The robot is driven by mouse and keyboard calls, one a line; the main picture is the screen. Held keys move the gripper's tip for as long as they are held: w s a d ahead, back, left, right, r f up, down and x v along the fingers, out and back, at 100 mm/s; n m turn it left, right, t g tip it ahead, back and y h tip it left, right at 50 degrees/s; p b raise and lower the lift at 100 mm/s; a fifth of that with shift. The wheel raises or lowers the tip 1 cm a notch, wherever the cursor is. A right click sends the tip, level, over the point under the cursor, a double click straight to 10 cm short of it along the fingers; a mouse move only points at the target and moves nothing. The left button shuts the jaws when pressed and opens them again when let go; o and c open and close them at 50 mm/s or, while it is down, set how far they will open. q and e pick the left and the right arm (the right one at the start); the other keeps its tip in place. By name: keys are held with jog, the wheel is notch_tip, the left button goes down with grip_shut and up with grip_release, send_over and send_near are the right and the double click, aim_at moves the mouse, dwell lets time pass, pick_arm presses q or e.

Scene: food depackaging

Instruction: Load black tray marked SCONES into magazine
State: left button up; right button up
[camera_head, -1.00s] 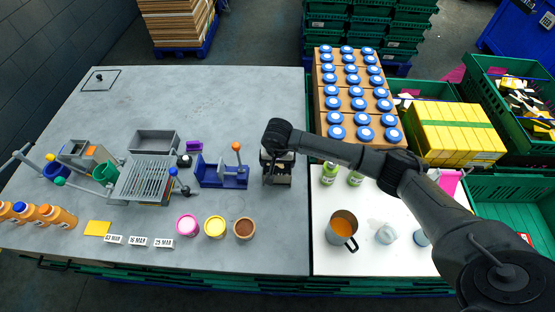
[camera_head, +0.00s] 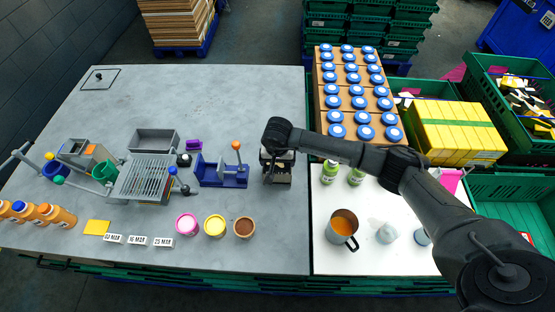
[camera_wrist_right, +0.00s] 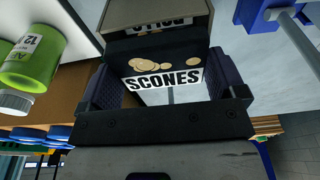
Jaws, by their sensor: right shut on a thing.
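The black tray (camera_wrist_right: 186,62) marked SCONES shows in the right wrist view, with round tan scones above its white label. My right gripper (camera_wrist_right: 165,86) is shut on it, one finger at each side. In the head view my right gripper (camera_head: 278,160) points down near the right edge of the grey table, and the arm hides much of what is under it. A dark box (camera_wrist_right: 158,38) with an upside-down label that seems to read ROLLS sits just beyond the tray; I cannot tell whether it is part of the magazine. My left gripper is not in view.
A blue fixture (camera_head: 222,178) with an orange-knobbed lever stands just left of the gripper. Green bottles (camera_head: 330,171) and a mug (camera_head: 342,228) stand on the white surface to the right. Three tubs (camera_head: 215,226) sit at the front.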

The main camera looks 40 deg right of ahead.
dwell(0.4)
jog(key=shift+f+b, duration=0.1)
jog(key=shift+b, duration=0.2)
dwell(0.5)
jog(key=shift+f, duration=0.15)
dwell(0.5)
dwell(0.3)
jog(key=o, duration=0.6)
jog(key=shift+o, duration=0.3)
